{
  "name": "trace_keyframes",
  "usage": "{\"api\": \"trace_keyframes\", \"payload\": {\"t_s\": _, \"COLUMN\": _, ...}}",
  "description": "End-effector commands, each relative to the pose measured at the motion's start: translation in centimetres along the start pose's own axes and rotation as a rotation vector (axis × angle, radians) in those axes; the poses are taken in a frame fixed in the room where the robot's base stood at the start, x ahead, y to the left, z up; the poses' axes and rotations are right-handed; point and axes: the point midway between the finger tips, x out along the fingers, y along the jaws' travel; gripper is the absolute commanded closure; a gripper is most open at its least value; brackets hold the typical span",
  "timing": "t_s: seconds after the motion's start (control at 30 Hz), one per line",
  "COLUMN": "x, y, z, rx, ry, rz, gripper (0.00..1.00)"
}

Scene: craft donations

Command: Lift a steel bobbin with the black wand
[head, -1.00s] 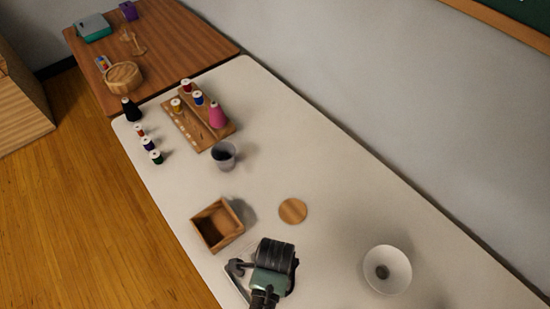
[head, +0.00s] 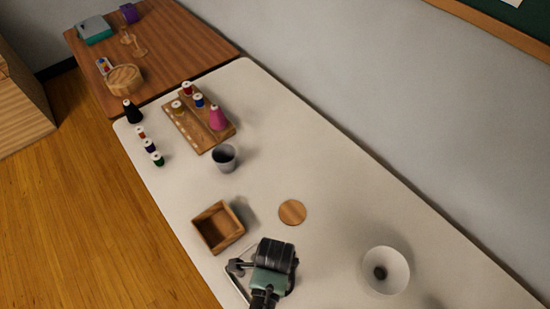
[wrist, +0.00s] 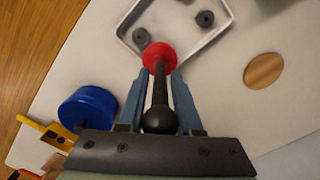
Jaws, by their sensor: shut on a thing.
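My gripper (wrist: 159,88) is shut on the black wand (wrist: 160,95) in the wrist view, its blue fingers on either side of the shaft. The wand has a round black knob at the near end and a red head (wrist: 158,54) at the far end. The red head is over the near corner of a white tray (wrist: 184,55). One dark steel bobbin (wrist: 140,36) is just beyond the red head; I cannot tell if they touch. Another steel bobbin (wrist: 205,18) lies farther right in the tray. In the head view my arm hides the gripper and most of the tray.
A blue cylinder (wrist: 88,107) and a yellow item (wrist: 50,137) are left of the gripper. A wooden disc (head: 293,212), an open wooden box (head: 219,228), a grey cup (head: 224,157) and a white bowl (head: 386,286) stand on the pale table. The table's far right side is mostly clear.

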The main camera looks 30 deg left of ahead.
Motion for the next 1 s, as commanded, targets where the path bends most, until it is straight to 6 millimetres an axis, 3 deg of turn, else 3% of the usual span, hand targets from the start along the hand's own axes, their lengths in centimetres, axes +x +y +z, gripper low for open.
{"api": "trace_keyframes", "payload": {"t_s": 0.03, "x": -0.9, "y": -0.1, "z": 0.0, "rx": 0.0, "ry": 0.0, "rz": -0.002, "gripper": 1.0}}
{"api": "trace_keyframes", "payload": {"t_s": 0.7, "x": -5.7, "y": -0.1, "z": 0.0, "rx": 0.0, "ry": 0.0, "rz": -0.001, "gripper": 1.0}}
{"api": "trace_keyframes", "payload": {"t_s": 1.0, "x": -5.7, "y": -0.1, "z": 0.0, "rx": 0.0, "ry": 0.0, "rz": -0.001, "gripper": 1.0}}
